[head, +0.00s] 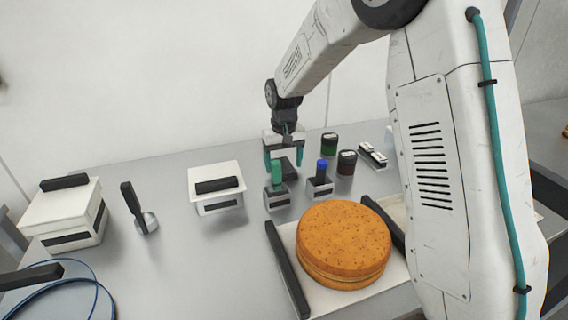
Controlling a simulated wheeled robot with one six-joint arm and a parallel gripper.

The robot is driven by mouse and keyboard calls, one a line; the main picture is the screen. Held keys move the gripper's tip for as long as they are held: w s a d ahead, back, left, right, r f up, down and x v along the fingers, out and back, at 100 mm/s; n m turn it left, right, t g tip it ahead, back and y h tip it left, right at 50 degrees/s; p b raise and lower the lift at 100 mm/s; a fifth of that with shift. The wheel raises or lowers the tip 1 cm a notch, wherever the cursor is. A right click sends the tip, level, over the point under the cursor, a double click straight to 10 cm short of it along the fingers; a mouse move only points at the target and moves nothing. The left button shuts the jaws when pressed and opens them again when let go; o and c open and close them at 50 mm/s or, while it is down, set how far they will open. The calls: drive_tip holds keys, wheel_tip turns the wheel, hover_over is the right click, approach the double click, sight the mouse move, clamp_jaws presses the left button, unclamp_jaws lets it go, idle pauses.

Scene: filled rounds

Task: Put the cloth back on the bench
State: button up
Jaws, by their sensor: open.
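No cloth can be made out in the head view. The bench (160,270) is a grey surface under several items. My gripper (283,160) is open, pointing down over the back of the bench with its teal fingers apart. A small green-topped item in a pale holder (277,197) stands just in front of the fingers; a dark shape shows behind it. I cannot tell whether the fingers touch either.
A round orange-brown cake (344,243) sits on a white tray (325,299) with black handles. A blue-topped item (321,184), jars (346,163), a lidded white box (216,190), a scoop (146,222) and a larger box (64,215) stand around. The front-left middle is clear.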

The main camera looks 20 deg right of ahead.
sight(284, 166)
wheel_tip(284, 166, up, 12)
drive_tip(key=s+d+r, duration=0.1)
drive_tip(key=s+r, duration=0.3)
drive_tip(key=s, duration=0.5)
drive_tip(key=s+d+r, duration=0.1)
drive_tip(key=s+r, duration=0.2)
drive_tip(key=s, duration=0.6)
drive_tip(key=s+f, duration=0.1)
drive_tip(key=s, duration=0.9)
drive_tip(key=s+d+f+t, duration=0.1)
drive_tip(key=s+f, duration=0.1)
drive_tip(key=s, duration=0.9)
drive_tip(key=shift+f, duration=0.25)
drive_tip(key=shift+w+d, duration=0.1)
